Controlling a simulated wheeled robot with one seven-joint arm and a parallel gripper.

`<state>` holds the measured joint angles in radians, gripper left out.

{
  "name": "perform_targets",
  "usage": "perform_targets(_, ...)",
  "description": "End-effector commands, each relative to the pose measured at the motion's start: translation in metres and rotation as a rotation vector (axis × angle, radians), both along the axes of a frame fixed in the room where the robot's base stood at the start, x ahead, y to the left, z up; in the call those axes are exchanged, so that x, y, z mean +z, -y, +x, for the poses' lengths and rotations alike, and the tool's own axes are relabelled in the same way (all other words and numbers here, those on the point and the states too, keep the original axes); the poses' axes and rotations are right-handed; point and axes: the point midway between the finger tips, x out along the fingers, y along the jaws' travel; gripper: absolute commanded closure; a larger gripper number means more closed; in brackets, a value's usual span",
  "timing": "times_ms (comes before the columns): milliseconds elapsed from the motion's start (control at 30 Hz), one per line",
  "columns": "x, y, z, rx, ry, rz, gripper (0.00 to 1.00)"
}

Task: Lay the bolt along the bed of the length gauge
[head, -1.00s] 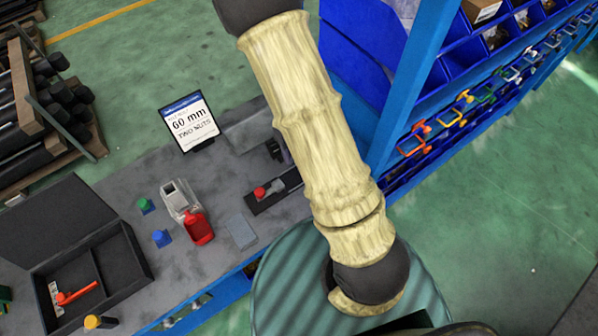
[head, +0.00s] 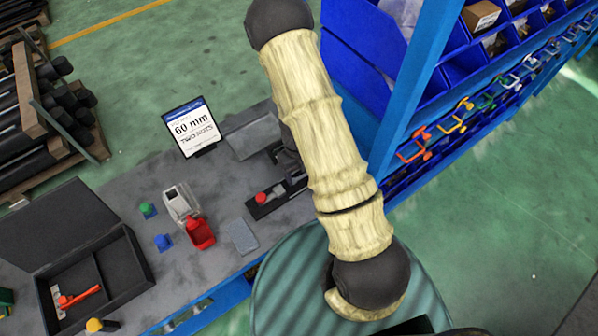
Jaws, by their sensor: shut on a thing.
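The length gauge (head: 258,209) is a dark, narrow bed with a red knob (head: 261,198) near its left end. It lies on the grey bench, and its right part runs behind my arm. A small grey piece sits on the bed beside the knob; I cannot tell whether it belongs to the gauge. My gripper (head: 287,160) shows only as a dark part at the left edge of my pale-sleeved arm, just above the gauge in the picture. It is shut on the bolt, but its fingertips and the bolt are mostly hidden by the arm.
A sign reading "60 mm, two nuts" (head: 191,127) stands behind. An open dark case (head: 136,262) is farther left. A blue rack upright (head: 412,90) rises at right.

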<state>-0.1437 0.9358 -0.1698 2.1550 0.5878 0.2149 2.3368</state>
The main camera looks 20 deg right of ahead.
Motion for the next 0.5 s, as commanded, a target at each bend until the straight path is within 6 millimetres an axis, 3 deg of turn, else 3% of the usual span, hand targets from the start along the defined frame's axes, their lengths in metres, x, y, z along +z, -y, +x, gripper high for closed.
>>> perform_targets(433, -0.0100, -0.0004, 0.0003, 0.000, 0.001, 0.000, 0.64)
perform_targets(467, -0.0100, -0.0004, 0.0003, 0.000, 0.001, 0.000, 0.39)
perform_targets(500, -0.0093, -0.0003, 0.0003, 0.000, 0.002, 0.001, 0.31)
